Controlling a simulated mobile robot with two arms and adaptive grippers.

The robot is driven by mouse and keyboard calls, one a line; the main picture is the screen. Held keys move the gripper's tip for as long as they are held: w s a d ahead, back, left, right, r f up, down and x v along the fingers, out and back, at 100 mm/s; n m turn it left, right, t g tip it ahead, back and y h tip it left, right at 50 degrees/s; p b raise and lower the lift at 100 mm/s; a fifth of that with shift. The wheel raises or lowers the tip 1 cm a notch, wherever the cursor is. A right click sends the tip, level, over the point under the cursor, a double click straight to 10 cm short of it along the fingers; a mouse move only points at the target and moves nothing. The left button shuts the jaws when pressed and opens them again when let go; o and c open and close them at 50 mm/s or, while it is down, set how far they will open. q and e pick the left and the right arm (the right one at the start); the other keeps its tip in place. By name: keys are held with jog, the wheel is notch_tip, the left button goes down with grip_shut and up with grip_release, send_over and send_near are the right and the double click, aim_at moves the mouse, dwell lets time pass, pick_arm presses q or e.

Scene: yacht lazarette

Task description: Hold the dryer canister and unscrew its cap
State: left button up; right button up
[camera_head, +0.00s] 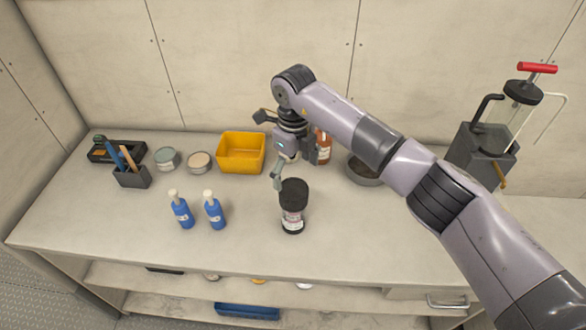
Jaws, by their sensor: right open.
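The dryer canister (292,219) stands upright on the bench, a clear body with a pale label and a black base. Its black cap (294,191) sits on top. My right gripper (268,150) is open, above and behind the canister. One finger hangs down just left of the cap and the other points out to the left over the yellow bin. I cannot tell whether the near finger touches the cap; nothing shows between the fingers. My left gripper is not in view.
Two blue bottles (214,211) stand left of the canister. A yellow bin (241,155), two tins (199,162) and a pen holder (132,178) stand behind and left. An amber bottle (324,149), a dark bowl (364,172) and a red-handled pump (522,92) are right. Front bench is clear.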

aim_at(294, 188)
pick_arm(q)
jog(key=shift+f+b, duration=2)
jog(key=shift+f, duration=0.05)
pick_arm(e)
jog(key=shift+f, duration=4.25)
